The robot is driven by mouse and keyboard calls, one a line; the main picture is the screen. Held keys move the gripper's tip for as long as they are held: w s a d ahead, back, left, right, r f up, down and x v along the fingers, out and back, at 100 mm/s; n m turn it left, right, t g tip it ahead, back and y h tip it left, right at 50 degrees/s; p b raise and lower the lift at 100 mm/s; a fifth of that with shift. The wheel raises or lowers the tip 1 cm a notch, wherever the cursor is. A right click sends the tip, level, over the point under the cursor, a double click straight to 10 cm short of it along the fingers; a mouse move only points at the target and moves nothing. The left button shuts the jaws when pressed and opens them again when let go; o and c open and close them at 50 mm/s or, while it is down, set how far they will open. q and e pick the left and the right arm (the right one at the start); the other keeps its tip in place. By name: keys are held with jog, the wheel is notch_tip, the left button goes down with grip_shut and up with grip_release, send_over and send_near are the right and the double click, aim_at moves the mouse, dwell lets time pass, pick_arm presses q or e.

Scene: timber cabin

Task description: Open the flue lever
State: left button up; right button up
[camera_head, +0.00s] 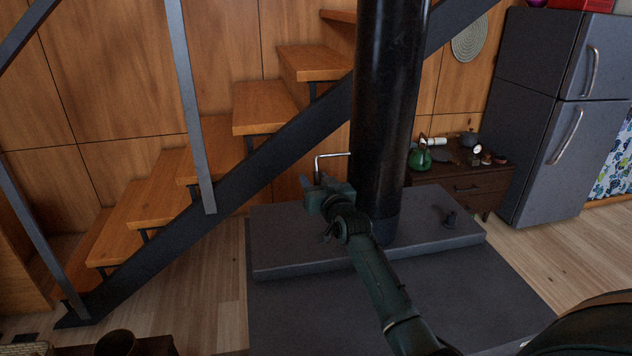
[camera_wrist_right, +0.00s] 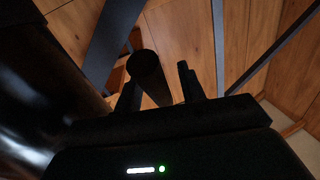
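The flue lever (camera_head: 334,155) is a thin, bright, bent metal rod in the head view. It comes out of the left side of the black stove pipe (camera_head: 385,110) and bends down. My right gripper (camera_head: 314,184) is at the lower end of that bend. In the right wrist view, the two fingers (camera_wrist_right: 160,88) stand apart. A dark round bar, apparently the lever's end (camera_wrist_right: 148,72), shows between or just beyond them, nearer the left finger. I cannot tell whether they touch it. My left gripper is not in view.
The pipe stands on a dark raised slab (camera_head: 300,235). A staircase with wooden steps (camera_head: 262,108) and a dark sloping beam (camera_head: 245,165) rises behind my gripper. A low cabinet (camera_head: 470,188) and grey fridge (camera_head: 540,120) stand at right. Wooden floor lies open at left.

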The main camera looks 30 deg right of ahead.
jog(key=shift+c, duration=0.2)
grip_shut()
dwell(0.5)
